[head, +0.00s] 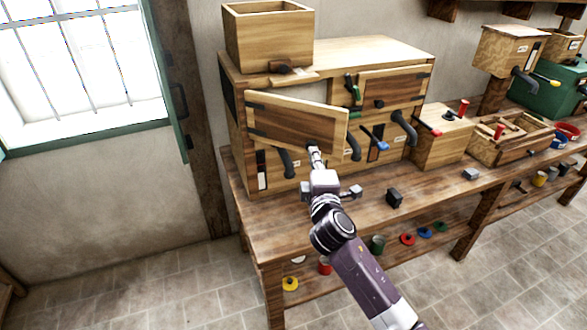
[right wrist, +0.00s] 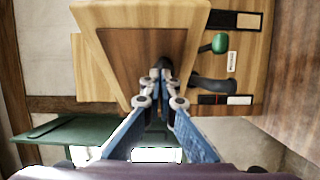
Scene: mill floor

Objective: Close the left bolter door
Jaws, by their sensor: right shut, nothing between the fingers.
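The left bolter door (head: 290,118) is a wooden panel on the front of the wooden bolter cabinet (head: 390,55). It has black hinges at its left edge and stands ajar, its right edge swung out from the cabinet. My right gripper (head: 314,152) is at the door's lower right part. In the right wrist view, the door's brown panel (right wrist: 125,55) fills the upper middle. The shut fingertips (right wrist: 161,82) are close to a dark knob (right wrist: 162,63) on it; I cannot tell whether they touch. My left gripper is not in view.
The right bolter door (head: 395,92) looks shut. Dark spouts (head: 405,128) and a blue-handled lever (head: 380,146) stick out below the doors. A wooden hopper (head: 268,38) stands on top. The workbench (head: 350,207) has small blocks on it. A green window shutter (head: 165,80) is at the left.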

